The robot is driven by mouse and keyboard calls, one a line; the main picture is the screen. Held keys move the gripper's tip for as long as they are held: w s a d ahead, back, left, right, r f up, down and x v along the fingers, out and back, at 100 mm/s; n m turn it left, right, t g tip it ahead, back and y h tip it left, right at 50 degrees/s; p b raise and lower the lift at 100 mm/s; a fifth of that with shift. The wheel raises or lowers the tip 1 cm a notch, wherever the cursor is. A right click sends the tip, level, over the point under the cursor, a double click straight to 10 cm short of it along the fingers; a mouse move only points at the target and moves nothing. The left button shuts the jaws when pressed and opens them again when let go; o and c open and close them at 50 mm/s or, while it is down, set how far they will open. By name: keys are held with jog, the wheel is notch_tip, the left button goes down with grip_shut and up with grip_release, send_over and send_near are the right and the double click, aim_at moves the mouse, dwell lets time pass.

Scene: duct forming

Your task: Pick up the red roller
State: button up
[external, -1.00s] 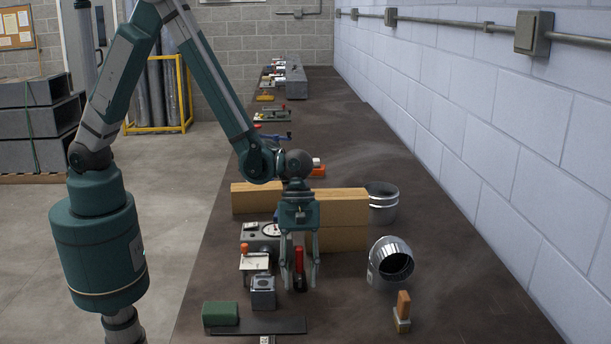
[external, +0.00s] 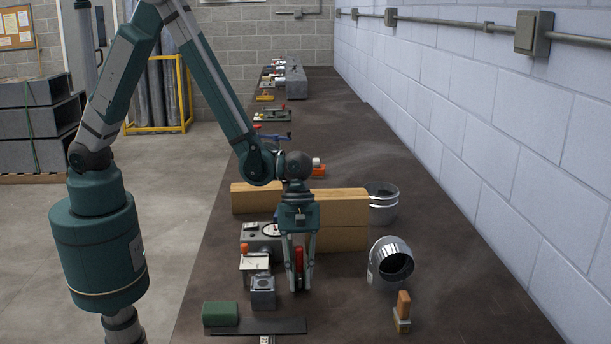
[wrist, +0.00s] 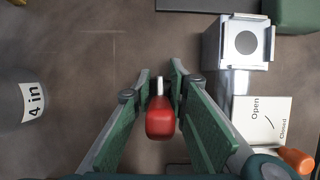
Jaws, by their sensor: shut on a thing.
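The red roller (external: 299,259) stands between the two fingers of my gripper (external: 299,288), low over the dark bench. In the wrist view its red handle (wrist: 160,119) lies between the green finger pads, with a thin metal stem reaching toward the fingertips. My gripper (wrist: 159,82) is shut on the roller, its fingertips close in on the stem. The roller's lower end is mostly hidden by the fingers. I cannot tell whether it touches the bench.
A grey metal block (external: 263,292) and a device with an orange knob (external: 245,248) stand just left. Wooden blocks (external: 342,213) are behind. A metal elbow duct (external: 390,263) and a wooden-handled brush (external: 403,305) are on the right. A green block (external: 221,314) lies front left.

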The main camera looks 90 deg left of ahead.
aim_at(300, 276)
jog(key=shift+r, duration=0.1)
jog(key=shift+r+p, duration=0.3)
jog(key=shift+r, duration=4.65)
